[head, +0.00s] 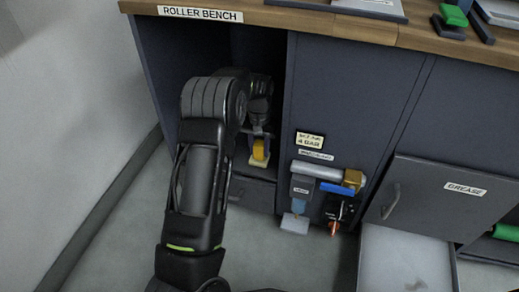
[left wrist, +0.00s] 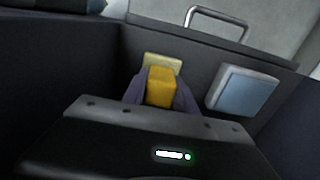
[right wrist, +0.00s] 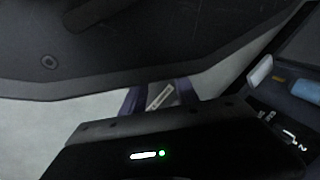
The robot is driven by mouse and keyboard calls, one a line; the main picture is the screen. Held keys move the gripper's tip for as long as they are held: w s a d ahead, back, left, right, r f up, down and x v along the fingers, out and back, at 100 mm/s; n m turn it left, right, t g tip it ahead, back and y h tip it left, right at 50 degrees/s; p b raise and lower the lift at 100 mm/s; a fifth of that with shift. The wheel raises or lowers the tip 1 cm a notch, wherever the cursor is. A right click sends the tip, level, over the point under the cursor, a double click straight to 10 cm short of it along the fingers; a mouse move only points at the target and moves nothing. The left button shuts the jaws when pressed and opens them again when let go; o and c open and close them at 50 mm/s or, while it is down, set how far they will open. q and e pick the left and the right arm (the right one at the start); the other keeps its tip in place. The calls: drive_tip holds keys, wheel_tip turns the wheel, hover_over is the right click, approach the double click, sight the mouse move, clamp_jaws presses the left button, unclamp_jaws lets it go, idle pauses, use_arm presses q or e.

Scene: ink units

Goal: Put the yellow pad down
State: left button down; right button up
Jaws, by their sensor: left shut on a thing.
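The yellow pad (left wrist: 161,87) is held between the two fingers of my left gripper (left wrist: 160,92). In the head view the yellow pad (head: 259,149) shows below my left wrist, inside the open bay of the bench. A pale cream piece (left wrist: 162,62) shows just beyond the pad; I cannot tell whether they touch. My left arm hides part of the bay. My right gripper (right wrist: 158,98) shows only in its own wrist view. Its fingers are apart, with a grey surface and a white strip between them; I cannot tell whether it grips anything.
A square blue-grey pad (left wrist: 243,88) lies right of the yellow pad in the left wrist view, with a metal handle (left wrist: 217,20) beyond. The bay's dividing wall stands close to the arm. Right of it are a unit with a blue lever (head: 338,188) and a drawer labelled GREASE (head: 440,195).

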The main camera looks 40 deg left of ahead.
use_arm(q)
drive_tip(key=c, duration=1)
unclamp_jaws()
drive_tip(key=shift+f, duration=0.1)
drive_tip(key=shift+o, duration=0.2)
wheel_tip(320, 180, up, 8)
drive_tip(key=p, duration=0.3)
drive_tip(key=shift+f, duration=0.1)
